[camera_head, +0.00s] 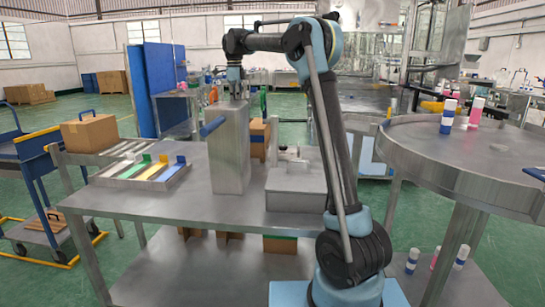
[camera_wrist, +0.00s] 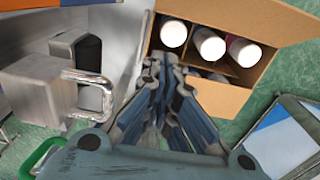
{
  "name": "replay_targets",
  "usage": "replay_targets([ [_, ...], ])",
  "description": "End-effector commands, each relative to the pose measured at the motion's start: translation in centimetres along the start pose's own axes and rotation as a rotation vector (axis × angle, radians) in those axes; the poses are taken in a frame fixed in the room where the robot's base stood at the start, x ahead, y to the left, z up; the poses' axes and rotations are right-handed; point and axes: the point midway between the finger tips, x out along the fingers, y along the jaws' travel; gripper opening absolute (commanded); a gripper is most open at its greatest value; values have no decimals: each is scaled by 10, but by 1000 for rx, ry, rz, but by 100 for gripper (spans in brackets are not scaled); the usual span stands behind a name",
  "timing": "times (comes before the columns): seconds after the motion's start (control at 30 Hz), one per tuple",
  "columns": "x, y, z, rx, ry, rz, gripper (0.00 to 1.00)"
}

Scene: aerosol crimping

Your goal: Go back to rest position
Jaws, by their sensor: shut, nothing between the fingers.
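My gripper (camera_head: 235,78) is above the tall metal box on the steel table, in the head view, at the end of my raised blue and black arm. In the wrist view my gripper (camera_wrist: 163,68) has its fingers shut together with nothing between them. Below and beyond the fingers is an open cardboard box (camera_wrist: 242,93) holding several white-capped cans (camera_wrist: 210,46). In the head view a cardboard box (camera_head: 258,138) shows partly hidden behind the tall metal box.
The steel table (camera_head: 130,205) carries a tall metal box (camera_head: 229,150) with a blue handle, a tray of coloured strips (camera_head: 150,172) and a low metal box (camera_head: 294,190). A round steel table (camera_head: 440,140) with several cans (camera_head: 448,115) stands right. A blue trolley (camera_head: 40,160) stands left.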

Motion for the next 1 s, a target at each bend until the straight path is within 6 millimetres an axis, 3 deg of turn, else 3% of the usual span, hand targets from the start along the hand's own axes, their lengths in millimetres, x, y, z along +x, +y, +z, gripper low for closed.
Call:
replay_targets([
  [0.33, -29, -1, 25, 2, 0, 0, 0],
  [1.0, 39, -1, -40, 5, 0, 0, 0],
])
